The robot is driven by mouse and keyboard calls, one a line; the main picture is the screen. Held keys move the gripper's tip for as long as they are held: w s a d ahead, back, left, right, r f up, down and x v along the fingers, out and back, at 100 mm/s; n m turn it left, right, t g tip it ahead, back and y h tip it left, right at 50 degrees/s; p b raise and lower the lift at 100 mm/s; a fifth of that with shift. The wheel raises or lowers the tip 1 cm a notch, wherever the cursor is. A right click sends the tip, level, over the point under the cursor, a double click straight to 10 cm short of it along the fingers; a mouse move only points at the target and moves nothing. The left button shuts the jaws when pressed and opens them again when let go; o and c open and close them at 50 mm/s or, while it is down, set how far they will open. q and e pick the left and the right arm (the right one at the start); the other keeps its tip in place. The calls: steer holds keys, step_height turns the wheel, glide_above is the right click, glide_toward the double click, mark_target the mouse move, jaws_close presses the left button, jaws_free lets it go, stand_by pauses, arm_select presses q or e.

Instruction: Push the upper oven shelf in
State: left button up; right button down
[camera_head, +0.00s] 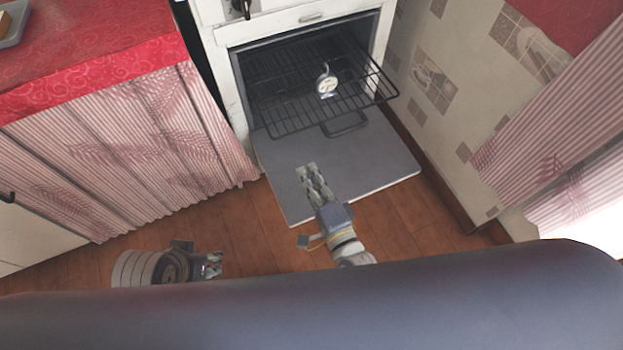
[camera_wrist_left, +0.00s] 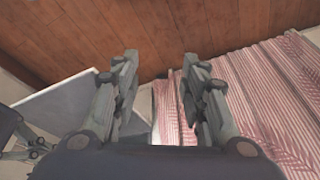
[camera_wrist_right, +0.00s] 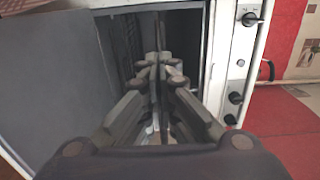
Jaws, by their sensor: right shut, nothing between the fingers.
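The upper oven shelf (camera_head: 290,118) is a dark wire rack in the white oven (camera_head: 222,75). It sticks out of the opening over the lowered door, and a small round white dial on a stand (camera_head: 327,84) shows at it. The oven door (camera_head: 375,165) hangs open and flat. My right gripper (camera_head: 308,172) is shut and empty over the door, in front of the shelf and apart from it. In the right wrist view its fingertips (camera_wrist_right: 158,68) point toward the oven opening. My left gripper (camera_head: 212,264) is low at the left; its fingers stand apart and empty in the left wrist view (camera_wrist_left: 160,75).
A counter with a red oilcloth (camera_head: 100,45) and a pink striped curtain (camera_head: 130,150) stands left of the oven. A tiled wall (camera_head: 440,75) is close on the right. Wooden floor (camera_head: 245,220) is free in front. Oven knobs (camera_wrist_right: 236,97) show in the right wrist view.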

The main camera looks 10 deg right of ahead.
mark_target(288, 136)
arm_select(q)
steer(key=shift+s+f+b, duration=0.15)
steer(key=shift+f+b, duration=0.15)
steer(key=shift+b, duration=0.45)
arm_select(e)
steer(key=x, duration=1)
steer(key=shift+f, duration=0.1)
